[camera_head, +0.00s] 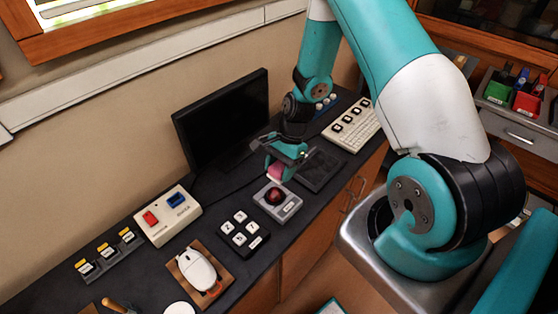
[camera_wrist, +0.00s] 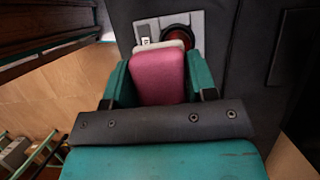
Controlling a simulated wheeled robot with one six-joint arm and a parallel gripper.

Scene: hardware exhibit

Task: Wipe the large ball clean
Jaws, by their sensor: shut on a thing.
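The large ball (camera_head: 275,195) is dark red and sits in a light grey trackball housing (camera_head: 291,208) on the dark counter. My gripper (camera_head: 280,160) is shut on a pink pad (camera_head: 276,174) with a pale end, just behind and above the ball. In the wrist view the pink pad (camera_wrist: 158,78) is squeezed between the two teal fingers. The ball (camera_wrist: 178,35) shows just beyond the pad's tip, partly hidden by it. I cannot tell whether pad and ball touch.
A black monitor (camera_head: 222,122) stands behind to the left. A black keypad (camera_head: 243,233), a white mouse (camera_head: 197,270) on a brown pad, and a red-and-blue switch box (camera_head: 167,216) lie left. A keyboard (camera_head: 352,125) and dark mat (camera_head: 320,170) lie right.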

